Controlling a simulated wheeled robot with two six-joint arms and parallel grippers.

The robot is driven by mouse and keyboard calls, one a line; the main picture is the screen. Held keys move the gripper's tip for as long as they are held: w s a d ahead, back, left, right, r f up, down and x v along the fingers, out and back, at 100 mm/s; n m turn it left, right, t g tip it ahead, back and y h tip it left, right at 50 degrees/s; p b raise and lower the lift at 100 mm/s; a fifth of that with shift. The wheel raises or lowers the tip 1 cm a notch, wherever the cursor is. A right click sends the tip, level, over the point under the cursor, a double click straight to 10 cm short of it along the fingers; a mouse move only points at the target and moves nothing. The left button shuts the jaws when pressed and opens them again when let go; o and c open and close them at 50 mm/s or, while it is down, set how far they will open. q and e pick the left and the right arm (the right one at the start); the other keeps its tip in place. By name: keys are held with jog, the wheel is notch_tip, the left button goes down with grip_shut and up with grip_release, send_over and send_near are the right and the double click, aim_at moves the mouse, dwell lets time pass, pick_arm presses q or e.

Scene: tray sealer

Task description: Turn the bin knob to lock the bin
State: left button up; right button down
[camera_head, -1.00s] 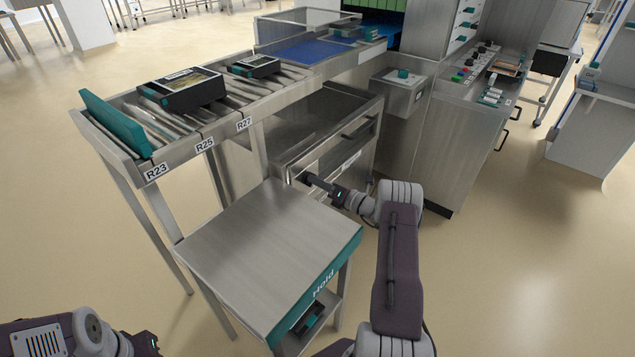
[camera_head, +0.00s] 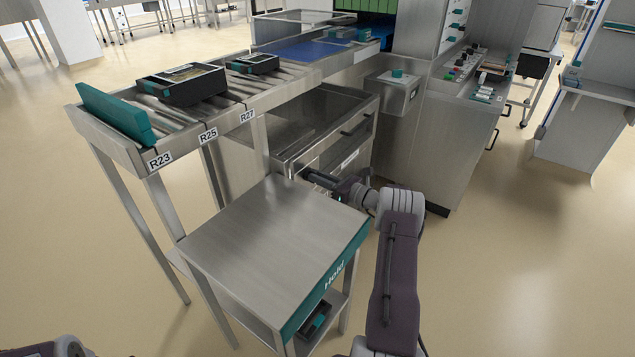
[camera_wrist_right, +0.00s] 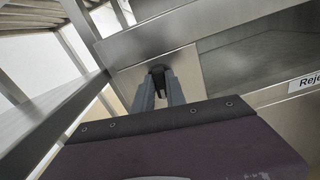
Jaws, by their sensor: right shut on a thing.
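The steel bin (camera_head: 325,160) stands behind the small Hold table, under the machine's infeed side. In the right wrist view, its front bears a label (camera_wrist_right: 304,82) reading "Reje", cut off by the picture edge. The dark bin knob (camera_wrist_right: 157,69) sits on a plain steel plate left of that label. My right gripper (camera_wrist_right: 160,86) is shut on the knob, its two fingers on either side of it. In the head view, the right gripper (camera_head: 308,175) reaches the bin's front left, and the knob is mostly hidden there. My left gripper is out of view.
The Hold table (camera_head: 270,235) stands close in front of the bin, just left of and below my right wrist. A roller conveyor (camera_head: 185,110) with dark trays runs along the left. Open floor lies to the right.

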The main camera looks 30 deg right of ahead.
jog(key=n+b, duration=0.2)
jog(key=n, duration=0.1)
jog(key=n+b, duration=0.2)
jog(key=n, duration=0.1)
jog(key=n+b, duration=0.1)
jog(key=n, duration=0.3)
jog(key=shift+s+a+f+b, duration=0.1)
jog(key=shift+a+f+b, duration=0.15)
jog(key=shift+b, duration=0.15)
jog(key=shift+r+n, duration=0.1)
jog(key=shift+n, duration=0.2)
jog(key=c, duration=1.4)
grip_release()
jog(key=shift+o, duration=0.2)
